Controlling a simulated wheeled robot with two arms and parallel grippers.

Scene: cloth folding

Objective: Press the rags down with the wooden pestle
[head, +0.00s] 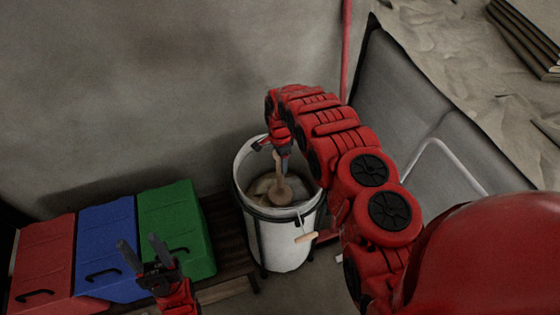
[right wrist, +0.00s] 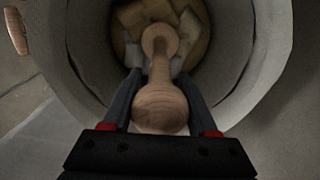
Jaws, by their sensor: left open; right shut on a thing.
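The wooden pestle (head: 280,187) is held upright over a white bucket (head: 279,240) in the head view, its round lower end inside the bucket. My right gripper (head: 279,157) is shut on the pestle's upper part. In the right wrist view the pestle (right wrist: 160,75) sits between the fingers of my right gripper (right wrist: 160,100), and pale rags (right wrist: 137,15) lie in the bucket below its end. I cannot tell whether the pestle touches the rags. My left gripper (head: 145,253) is open and empty at the lower left, in front of the coloured boxes.
Red (head: 42,262), blue (head: 106,250) and green (head: 174,228) boxes stand in a row on the left. The bucket's wire handle with a wooden grip (head: 306,237) hangs at its front. A grey panel (head: 425,120) stands to the right, and a wall is behind.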

